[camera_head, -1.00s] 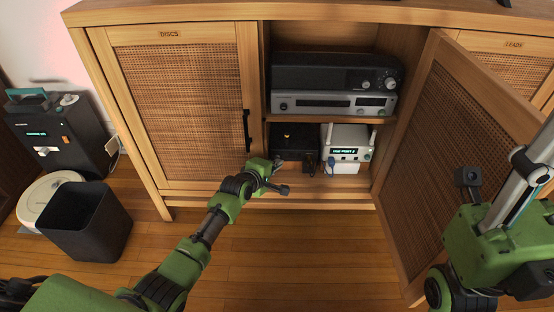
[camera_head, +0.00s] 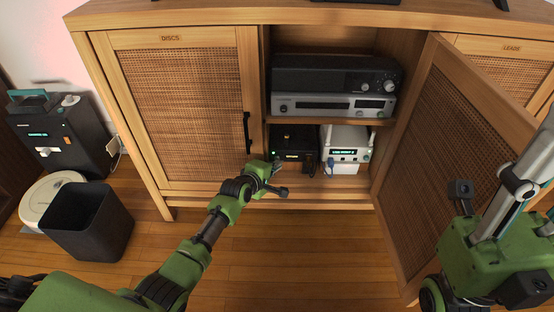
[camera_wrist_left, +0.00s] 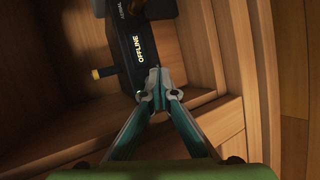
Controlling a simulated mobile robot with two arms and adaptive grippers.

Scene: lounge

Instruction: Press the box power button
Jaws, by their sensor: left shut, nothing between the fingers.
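The box (camera_head: 294,137) is a small black unit on the lower shelf of the open cabinet, at the left. In the left wrist view the box (camera_wrist_left: 122,38) shows amber "OFFLINE" text on its front, and a small green light shows low by my fingertips. My left gripper (camera_head: 277,168) is shut and empty, just in front of the box's lower left. In the left wrist view the left gripper (camera_wrist_left: 156,78) points at the box's front edge; I cannot tell if it touches. My right gripper (camera_head: 512,190) is partly seen at the right, its fingertips not clear.
A white device (camera_head: 345,137) with a lit display stands right of the box. A silver and black stereo unit (camera_head: 335,105) fills the shelf above. The open cabinet door (camera_head: 440,165) stands at the right. A dark bin (camera_head: 88,222) is on the floor at the left.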

